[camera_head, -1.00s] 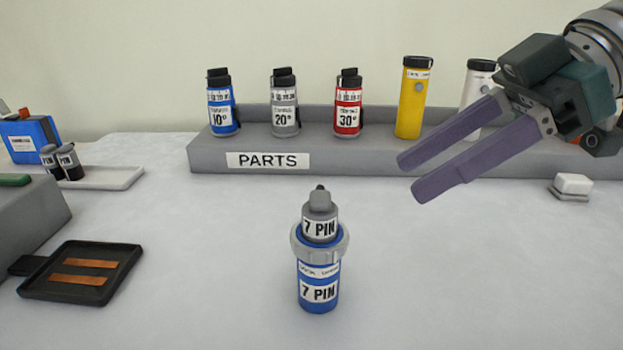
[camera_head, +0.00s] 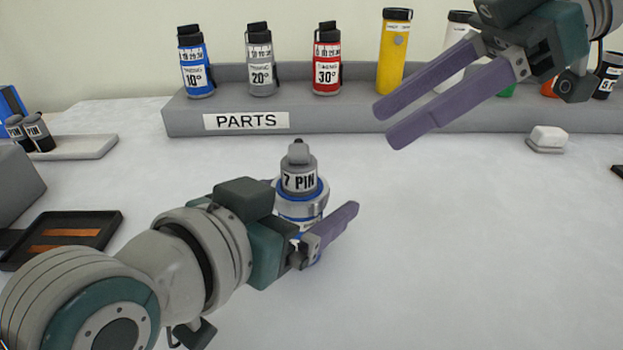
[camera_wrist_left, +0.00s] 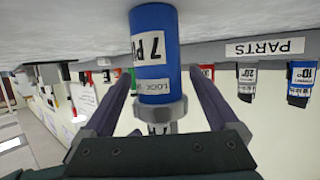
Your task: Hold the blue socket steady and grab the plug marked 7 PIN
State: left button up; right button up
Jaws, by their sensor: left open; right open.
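The grey plug marked 7 PIN (camera_head: 298,180) sits upright in the top of the blue socket (camera_head: 314,228), which stands on the table in the head view. A silver ring circles the socket's top. My left gripper (camera_head: 318,212) is open at the socket, one finger on its near side, and hides much of its body. In the left wrist view, the blue socket (camera_wrist_left: 155,45) appears upside down between the two open fingers (camera_wrist_left: 160,82), with gaps visible at the sides. My right gripper (camera_head: 386,125) is open and empty, raised to the upper right of the plug.
A grey PARTS shelf (camera_head: 350,123) at the back holds blue, grey, red and yellow cylinders. A black tray (camera_head: 99,218) with copper strips lies at left. A small white block (camera_head: 547,138) is at right. The table right of the socket is clear.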

pick_arm(q)
jog(key=shift+x, duration=1)
grip_shut()
dwell(0.6)
